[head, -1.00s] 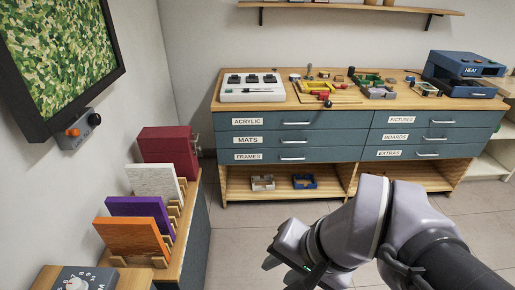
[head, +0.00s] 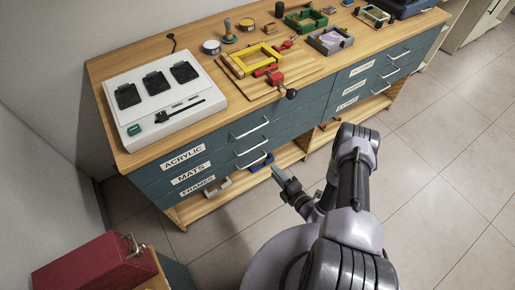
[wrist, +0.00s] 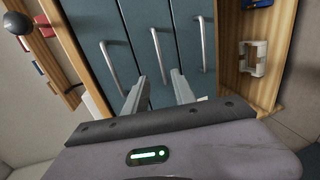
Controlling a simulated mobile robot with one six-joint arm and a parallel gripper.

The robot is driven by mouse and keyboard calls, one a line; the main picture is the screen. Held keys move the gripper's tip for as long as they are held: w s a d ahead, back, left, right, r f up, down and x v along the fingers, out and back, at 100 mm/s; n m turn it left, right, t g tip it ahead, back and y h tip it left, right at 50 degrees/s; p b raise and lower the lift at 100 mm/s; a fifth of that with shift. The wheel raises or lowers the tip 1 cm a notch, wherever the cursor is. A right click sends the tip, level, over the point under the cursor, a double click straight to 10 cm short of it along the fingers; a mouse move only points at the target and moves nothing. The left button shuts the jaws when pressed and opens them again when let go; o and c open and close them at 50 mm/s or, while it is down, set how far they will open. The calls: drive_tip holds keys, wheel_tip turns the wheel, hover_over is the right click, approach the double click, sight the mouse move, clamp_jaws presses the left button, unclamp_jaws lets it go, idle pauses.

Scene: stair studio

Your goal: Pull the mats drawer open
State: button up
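The mats drawer (head: 190,174) is the middle one in the left column of the teal cabinet, labelled MATS, and looks closed. Its silver bar handle (head: 252,147) is in the head view. In the wrist view the drawers appear turned sideways, and the mats handle (wrist: 158,55) is the middle of three. My gripper (head: 281,172) is in front of the cabinet. In the wrist view its two fingers (wrist: 159,78) are apart with nothing between them, pointing toward the mats handle but short of it.
The acrylic drawer (head: 184,155) is above and the frames drawer (head: 198,193) below, each with a similar handle. An open shelf beneath holds a white bracket-like item (wrist: 257,58). A red box (head: 95,264) stands at lower left. Floor to the right (head: 440,190) is clear.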

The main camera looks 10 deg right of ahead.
drive_tip(key=b+x, duration=0.4)
drive_tip(key=x, duration=1.1)
drive_tip(key=shift+w+a+b, duration=0.2)
drive_tip(key=shift+a+b, duration=0.05)
drive_tip(key=shift+b, duration=0.15)
clamp_jaws()
